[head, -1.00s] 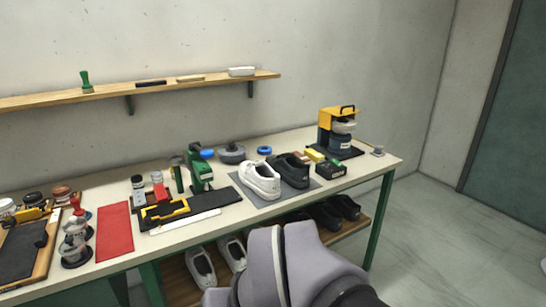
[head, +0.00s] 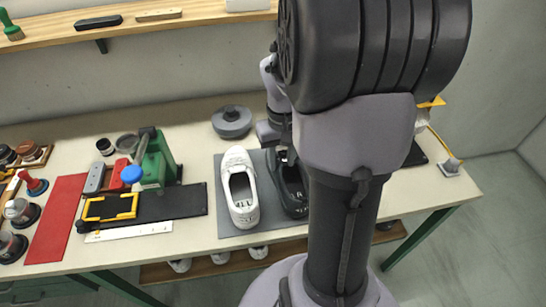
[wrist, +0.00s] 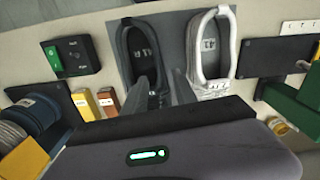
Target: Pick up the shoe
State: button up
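A white shoe (head: 241,188) and a black shoe (head: 291,186) stand side by side on a grey mat (head: 226,229) on the workbench. In the wrist view the black shoe (wrist: 143,50) is on the left and the white shoe (wrist: 211,45) on the right. My gripper (wrist: 162,80) is open, with a gap between its fingers. One finger overlaps the black shoe's opening and the other lies over the strip between the shoes. I cannot tell whether either touches. In the head view my arm hides part of the black shoe and most of the gripper.
Left of the mat are a green tool (head: 155,160), a black board (head: 178,203) and a red mat (head: 58,218). In the wrist view, small yellow (wrist: 86,103) and orange boxes lie near the black shoe.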

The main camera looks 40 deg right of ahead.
aim_at(280, 187)
notch_tip(280, 187, down, 7)
jog(key=shift+d+r+b, duration=0.1)
jog(key=shift+b, duration=1)
jog(key=f+b, duration=0.1)
jog(key=f, duration=0.1)
jog(key=f+b, duration=0.1)
jog(key=f, duration=0.1)
jog(key=f+b, duration=0.1)
jog(key=shift+s+a+f, duration=0.2)
jog(key=shift+a+f, duration=0.1)
jog(key=shift+f, duration=0.1)
jog(key=shift+r, duration=0.15)
grip_shut()
